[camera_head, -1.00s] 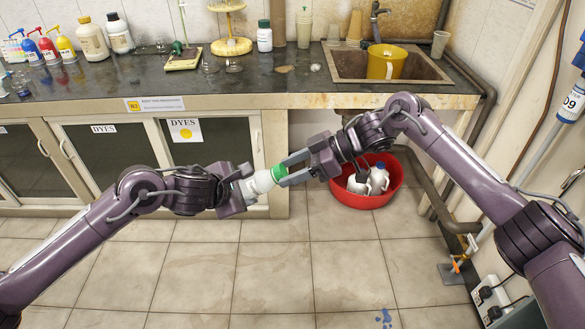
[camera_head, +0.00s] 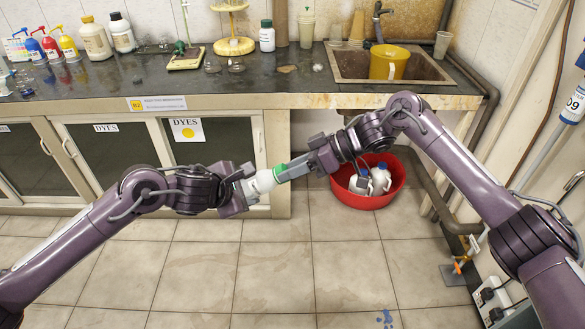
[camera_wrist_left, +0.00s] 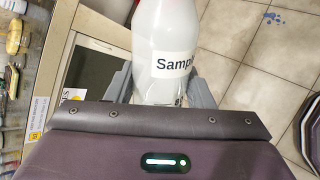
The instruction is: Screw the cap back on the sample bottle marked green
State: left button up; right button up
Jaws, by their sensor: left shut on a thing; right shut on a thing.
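The white sample bottle (camera_head: 261,183) is held in mid-air in front of the bench, lying tilted with its neck end up to the right. My left gripper (camera_head: 246,188) is shut on its body. In the left wrist view the bottle (camera_wrist_left: 166,40) sits between the fingers, with part of a "Sampl..." label showing. Green shows at its neck end, at the cap (camera_head: 281,173). My right gripper (camera_head: 293,167) is shut on the cap from the right, in line with the bottle. The fingers hide part of the cap, and I cannot tell how far it sits on the thread.
A red basin (camera_head: 368,200) with white containers stands on the floor behind my right gripper. The dark bench top (camera_head: 300,85) carries bottles, cups and a sink with a yellow jug (camera_head: 388,62).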

jog(key=m, duration=1.4)
jog(key=o, duration=0.9)
jog(key=n, duration=1.7)
